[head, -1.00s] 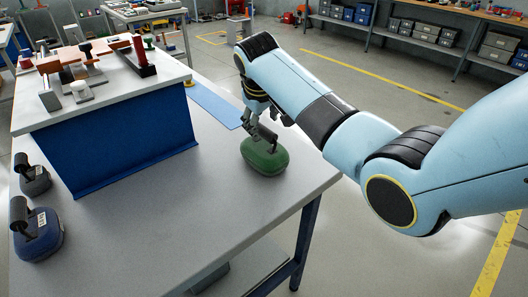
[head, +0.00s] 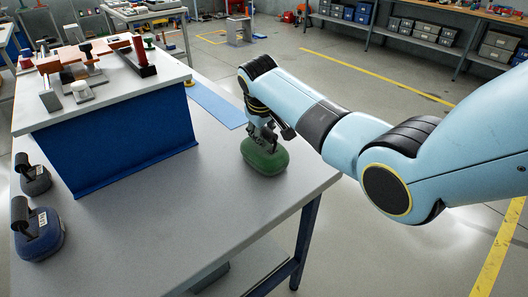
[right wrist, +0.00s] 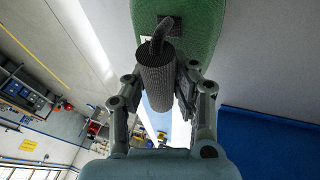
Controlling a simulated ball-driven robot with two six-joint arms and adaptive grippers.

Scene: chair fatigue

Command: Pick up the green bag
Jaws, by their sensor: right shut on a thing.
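The green bag (head: 265,158) is a rounded, weight-like block with a dark handle, near the right edge of the grey table (head: 190,215). It appears to rest on the table. My right gripper (head: 266,132) is over it, shut on its handle. In the right wrist view, the ribbed dark handle (right wrist: 157,75) lies between the two fingers of my right gripper (right wrist: 160,95), with the bag's green body (right wrist: 205,30) beyond. The fingers partly hide the handle in the head view. My left gripper is not in view.
A dark blue bag (head: 40,238) and a grey bag (head: 36,182) stand at the table's left edge. A blue-sided raised platform (head: 120,150) with tools on top stands behind. The table's front middle is clear.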

